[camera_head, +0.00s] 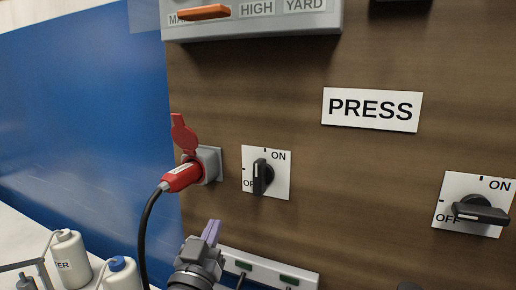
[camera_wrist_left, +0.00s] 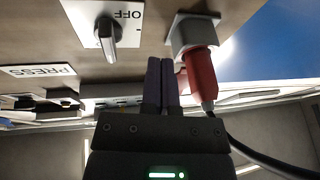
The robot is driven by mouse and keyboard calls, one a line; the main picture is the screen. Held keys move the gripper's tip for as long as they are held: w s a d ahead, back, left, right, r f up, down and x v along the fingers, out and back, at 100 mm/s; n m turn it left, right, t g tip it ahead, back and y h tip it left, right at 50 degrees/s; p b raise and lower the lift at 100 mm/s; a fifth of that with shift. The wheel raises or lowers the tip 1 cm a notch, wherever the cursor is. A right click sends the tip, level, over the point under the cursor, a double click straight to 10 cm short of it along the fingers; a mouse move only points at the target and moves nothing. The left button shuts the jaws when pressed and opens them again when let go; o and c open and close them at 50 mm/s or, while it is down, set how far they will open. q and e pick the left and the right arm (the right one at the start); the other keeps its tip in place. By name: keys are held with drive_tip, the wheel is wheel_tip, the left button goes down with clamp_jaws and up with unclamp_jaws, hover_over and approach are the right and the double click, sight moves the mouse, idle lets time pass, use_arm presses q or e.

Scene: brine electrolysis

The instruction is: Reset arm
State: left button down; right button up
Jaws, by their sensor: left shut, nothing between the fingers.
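My left gripper (camera_head: 211,232) is at the bottom of the head view, in front of the brown panel, with its purple fingers pointing up. In the left wrist view its two fingers (camera_wrist_left: 161,80) are together with nothing between them. It is below and apart from the rotary switch (camera_head: 262,177), whose black knob stands upright on a white ON/OFF plate. A red plug (camera_head: 183,176) sits in the grey socket (camera_head: 210,163) to the left, with a black cable hanging down. My right gripper is in neither view.
A second rotary switch (camera_head: 480,211) with its knob turned sideways is at the right. A PRESS label (camera_head: 372,109) is above. A grey box (camera_head: 255,22) with an orange handle is at the top. White bottles (camera_head: 70,258) stand at lower left. A white strip (camera_head: 268,268) runs beside the gripper.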

use_arm(q)
drive_tip(key=s+a+f+g+y, duration=0.1)
drive_tip(key=s+f+g, duration=0.45)
drive_tip(key=f, duration=0.35)
drive_tip(key=s+a+f+g+y, duration=0.1)
drive_tip(key=s+f+g, duration=0.4)
drive_tip(key=s+f, duration=0.3)
drive_tip(key=s+a+f+m+g, duration=0.1)
drive_tip(key=s+f+g, duration=0.3)
drive_tip(key=s, duration=0.4)
drive_tip(key=s+a+f+g, duration=0.1)
drive_tip(key=s+f+g, duration=0.3)
drive_tip(key=s, duration=0.5)
wheel_tip(320, 180, down, 21)
drive_tip(key=s+g+y+b, duration=0.1)
drive_tip(key=s+g+b, duration=0.1)
drive_tip(key=b, duration=0.1)
drive_tip(key=s+a+f+m+b, duration=0.1)
drive_tip(key=s+a+f+b, duration=0.1)
drive_tip(key=s+f, duration=1.1)
drive_tip(key=shift+s+a+f+g+b, duration=0.15)
drive_tip(key=shift+s+a+g+b, duration=0.15)
drive_tip(key=shift+a+g+b, duration=0.1)
